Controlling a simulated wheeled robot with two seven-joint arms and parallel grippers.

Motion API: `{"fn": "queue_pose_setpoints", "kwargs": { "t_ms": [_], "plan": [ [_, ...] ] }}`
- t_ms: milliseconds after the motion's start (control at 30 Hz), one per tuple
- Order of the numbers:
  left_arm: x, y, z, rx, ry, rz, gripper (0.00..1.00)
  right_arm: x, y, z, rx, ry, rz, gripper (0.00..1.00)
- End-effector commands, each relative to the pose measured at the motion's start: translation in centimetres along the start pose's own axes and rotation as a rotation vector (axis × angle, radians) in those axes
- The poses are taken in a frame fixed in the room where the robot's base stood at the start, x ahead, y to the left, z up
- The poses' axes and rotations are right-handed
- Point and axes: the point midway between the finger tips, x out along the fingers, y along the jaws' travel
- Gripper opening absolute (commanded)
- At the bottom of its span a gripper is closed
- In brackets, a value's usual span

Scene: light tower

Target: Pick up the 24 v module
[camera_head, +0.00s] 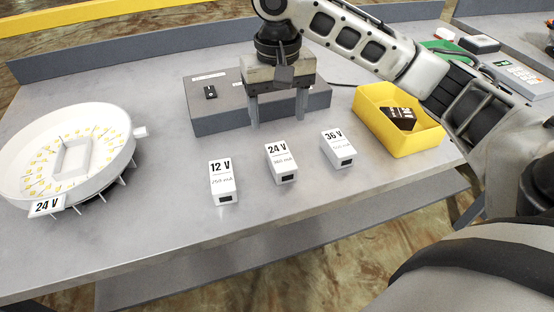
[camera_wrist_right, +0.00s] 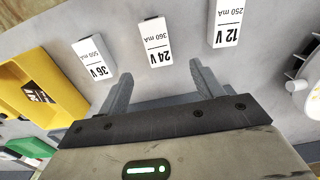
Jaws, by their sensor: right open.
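The 24 V module (camera_head: 281,163) is a small white block with a black "24 V" label. It lies on the grey table between the 12 V module (camera_head: 222,183) and the 36 V module (camera_head: 338,149). In the right wrist view the 24 V module (camera_wrist_right: 157,43) lies beyond the fingertips, roughly in line with the gap between them. My right gripper (camera_head: 278,122) is open and empty, behind the modules and in front of the grey box. It also shows in the right wrist view (camera_wrist_right: 160,82), apart from every module. My left gripper is not in view.
A grey box (camera_head: 217,112) with a small black switch stands behind the right gripper. A yellow bin (camera_head: 393,137) holding a dark item is at the right. A round white light unit (camera_head: 66,150) tagged 24 V is at the left. The table front is clear.

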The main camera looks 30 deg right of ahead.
Motion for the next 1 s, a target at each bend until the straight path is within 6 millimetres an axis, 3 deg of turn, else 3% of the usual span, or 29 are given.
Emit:
{"fn": "queue_pose_setpoints", "kwargs": {
  "t_ms": [100, 233, 467, 800, 1000],
  "plan": [
    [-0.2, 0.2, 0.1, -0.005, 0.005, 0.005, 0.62, 2.8, 0.1, 0.1, 0.001, -0.002, 0.002, 0.66],
    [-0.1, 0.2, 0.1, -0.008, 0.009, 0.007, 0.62, 4.9, 0.1, 0.0, 0.0, 0.0, 0.001, 0.66],
    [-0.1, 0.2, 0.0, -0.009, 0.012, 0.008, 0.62, 6.5, 0.1, 0.1, -0.001, 0.002, 0.001, 0.66],
    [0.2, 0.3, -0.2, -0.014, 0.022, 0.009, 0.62, 11.0, 0.4, 0.7, -0.001, 0.001, 0.0, 0.66],
    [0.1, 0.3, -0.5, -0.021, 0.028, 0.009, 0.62, 11.4, 0.4, 0.7, -0.001, 0.004, -0.001, 0.66]
  ]
}}
